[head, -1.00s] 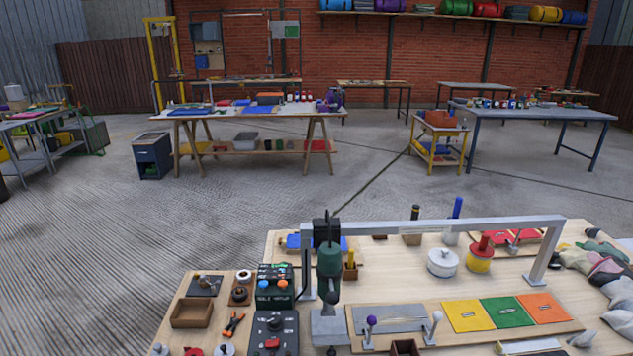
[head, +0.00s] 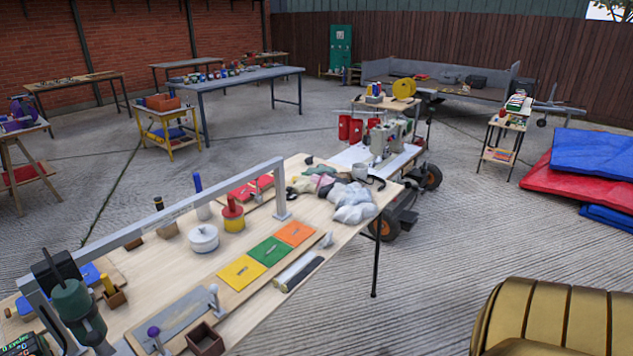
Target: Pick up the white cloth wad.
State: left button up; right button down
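A pile of crumpled cloth wads lies at the far right end of the wooden workbench (head: 140,282). The white to pale grey wads (head: 352,202) are at the pile's right side, by the bench edge. Darker, pink and green cloths (head: 312,184) lie behind and to their left, touching or overlapping. I cannot tell exactly where one white wad ends and another begins. Neither of my grippers is in view.
A grey metal frame (head: 150,222) spans the bench, with a green press (head: 75,308) at its left. A white pot (head: 204,238) and coloured plates (head: 268,250) stand before the cloths. A sewing machine table (head: 385,150) stands behind.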

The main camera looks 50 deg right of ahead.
aim_at(328, 240)
jog(key=z, duration=1.6)
